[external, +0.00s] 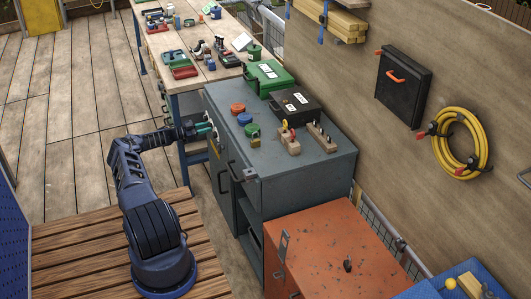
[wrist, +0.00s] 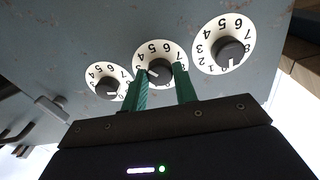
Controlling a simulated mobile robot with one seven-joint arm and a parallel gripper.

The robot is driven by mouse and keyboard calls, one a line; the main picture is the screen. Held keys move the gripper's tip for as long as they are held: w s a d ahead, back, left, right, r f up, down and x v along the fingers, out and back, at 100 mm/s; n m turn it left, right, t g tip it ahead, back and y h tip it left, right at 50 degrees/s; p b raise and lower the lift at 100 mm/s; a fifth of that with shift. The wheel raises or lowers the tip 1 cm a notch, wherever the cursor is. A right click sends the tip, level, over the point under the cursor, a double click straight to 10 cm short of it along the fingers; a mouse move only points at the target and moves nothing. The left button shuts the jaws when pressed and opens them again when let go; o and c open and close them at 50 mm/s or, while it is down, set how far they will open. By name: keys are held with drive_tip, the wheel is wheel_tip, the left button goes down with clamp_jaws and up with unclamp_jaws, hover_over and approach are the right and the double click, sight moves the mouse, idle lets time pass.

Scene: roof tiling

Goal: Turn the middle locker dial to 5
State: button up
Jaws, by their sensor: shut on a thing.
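Three white numbered dials with dark knobs sit in a row on the grey locker face in the wrist view: the left dial (wrist: 108,82), the middle dial (wrist: 155,48) and the right dial (wrist: 222,45). In the external view my gripper (external: 203,130) is against the side of the grey locker (external: 290,178).
The locker top holds a green case (external: 268,77), a black case (external: 295,106), red, blue and green round items, and wooden blocks (external: 289,143). An orange cabinet (external: 340,245) stands in front. A workbench (external: 205,72) with tools stands behind. Wooden floor lies left.

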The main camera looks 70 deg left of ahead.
drive_tip(key=shift+w+m, duration=0.1)
drive_tip(key=shift+m, duration=3.5)
drive_tip(key=o, duration=1)
drive_tip(key=shift+c, duration=0.2)
drive_tip(key=s, duration=1)
drive_tip(key=shift+s+a, duration=0.3)
drive_tip(key=shift+s, duration=0.1)
